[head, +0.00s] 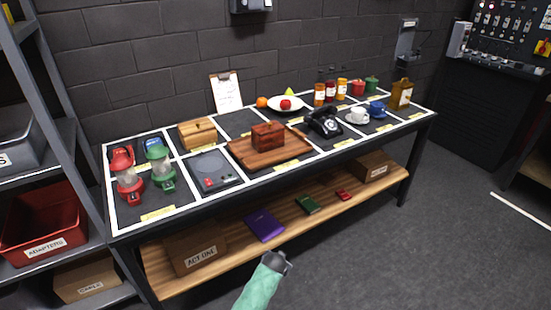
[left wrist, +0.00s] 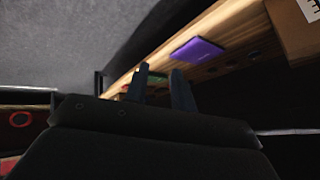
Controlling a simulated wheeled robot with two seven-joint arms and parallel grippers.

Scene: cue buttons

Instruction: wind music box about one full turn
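Two wooden boxes stand on the table, and I cannot tell for sure which is the music box. A reddish-brown box (head: 268,136) sits on a brown wooden board in the middle. A lighter, yellowish wooden box (head: 197,132) stands behind and to its left. No winding key or crank can be made out on either. My left gripper (head: 279,262), on a green-sleeved arm, is low in front of the table, well away from both boxes. In the left wrist view its two dark fingers (left wrist: 160,88) are apart with nothing between them. My right gripper is out of view.
The table edge and lower shelf (head: 225,258) lie beyond my left gripper. The shelf holds a purple book (head: 264,225), smaller books and cartons. Lanterns (head: 130,185), a black telephone (head: 324,123), cups and jars crowd the tabletop. The floor (head: 400,255) at right is clear.

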